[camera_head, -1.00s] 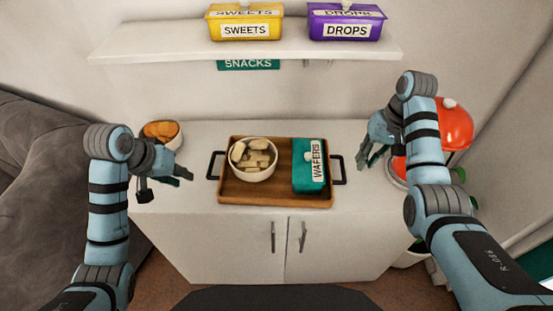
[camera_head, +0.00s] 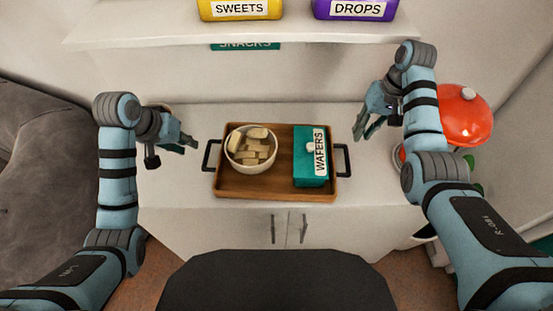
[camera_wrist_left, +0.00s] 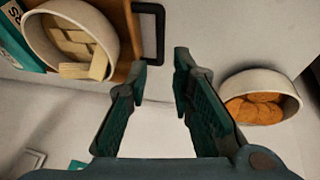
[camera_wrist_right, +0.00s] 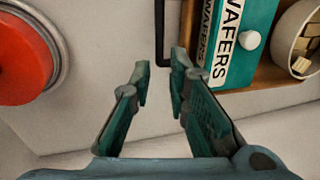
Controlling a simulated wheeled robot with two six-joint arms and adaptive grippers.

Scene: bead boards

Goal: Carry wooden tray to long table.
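The wooden tray (camera_head: 262,186) sits on a white cabinet top, with a black handle at each end. On it stand a white bowl of pale wafers (camera_head: 251,148) and a teal WAFERS box (camera_head: 311,157). My left gripper (camera_head: 194,147) is open and empty, just left of the left handle (camera_head: 209,155); that handle also shows in the left wrist view (camera_wrist_left: 152,32). My right gripper (camera_head: 360,136) is open and empty, just right of and above the right handle (camera_head: 343,160). The right handle shows between the fingers' far side in the right wrist view (camera_wrist_right: 163,35). No long table is in view.
A bowl of orange snacks (camera_wrist_left: 259,98) stands left of the tray, mostly hidden behind my left gripper in the head view. A red round-topped thing (camera_head: 466,115) stands at right. A shelf (camera_head: 240,35) with yellow and purple boxes hangs above. A grey sofa (camera_head: 45,150) is at left.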

